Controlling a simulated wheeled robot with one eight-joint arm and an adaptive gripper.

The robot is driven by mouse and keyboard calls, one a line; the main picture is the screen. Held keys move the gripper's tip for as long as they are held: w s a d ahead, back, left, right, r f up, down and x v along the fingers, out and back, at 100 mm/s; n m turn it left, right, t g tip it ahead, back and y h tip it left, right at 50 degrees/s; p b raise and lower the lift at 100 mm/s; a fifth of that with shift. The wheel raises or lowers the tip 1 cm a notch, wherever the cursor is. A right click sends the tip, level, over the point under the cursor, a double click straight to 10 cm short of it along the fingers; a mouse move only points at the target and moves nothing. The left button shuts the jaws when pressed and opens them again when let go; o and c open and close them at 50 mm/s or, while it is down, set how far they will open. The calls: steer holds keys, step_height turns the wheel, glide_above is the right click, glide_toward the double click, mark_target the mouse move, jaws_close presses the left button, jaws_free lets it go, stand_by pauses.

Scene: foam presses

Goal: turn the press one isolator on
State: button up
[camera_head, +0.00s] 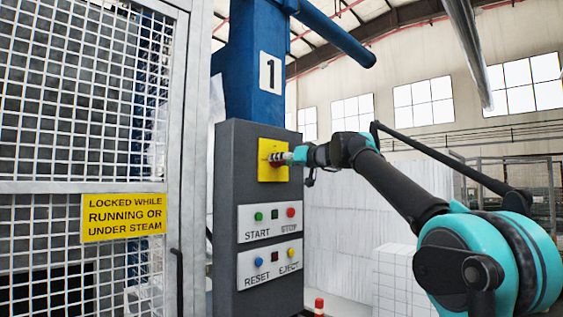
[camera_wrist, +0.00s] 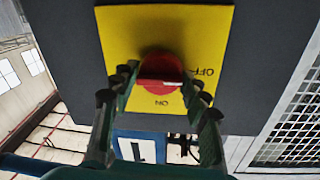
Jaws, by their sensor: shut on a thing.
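The press one isolator is a red rotary knob (camera_wrist: 158,74) on a yellow plate (camera_head: 266,148) at the top of the dark grey control panel. In the wrist view the plate (camera_wrist: 120,30) appears inverted, with OFF at the right and ON below the knob. The knob's handle lies crosswise there, its pale mark towards the OFF side. My gripper (camera_head: 284,158) reaches the knob from the right in the head view. In the wrist view my gripper (camera_wrist: 161,84) has a finger on each side of the handle and is shut on it. The fingers partly hide the knob.
START and STOP buttons (camera_head: 274,213) and RESET and EJECT buttons (camera_head: 274,261) sit lower on the control panel (camera_head: 228,215). A mesh guard door (camera_head: 80,90) with a yellow warning sign (camera_head: 123,216) stands at left. The blue press column (camera_head: 245,75) rises behind.

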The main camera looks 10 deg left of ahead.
steer(key=shift+m, duration=0.4)
steer(key=m+g, duration=0.1)
steer(key=m, duration=1.5)
steer(key=shift+w+d+r+g, duration=0.1)
steer(key=shift+w+r+g, duration=0.1)
steer(key=shift+g, duration=0.2)
stand_by(0.3)
steer(key=o, duration=1.1)
steer(key=shift+s, duration=0.1)
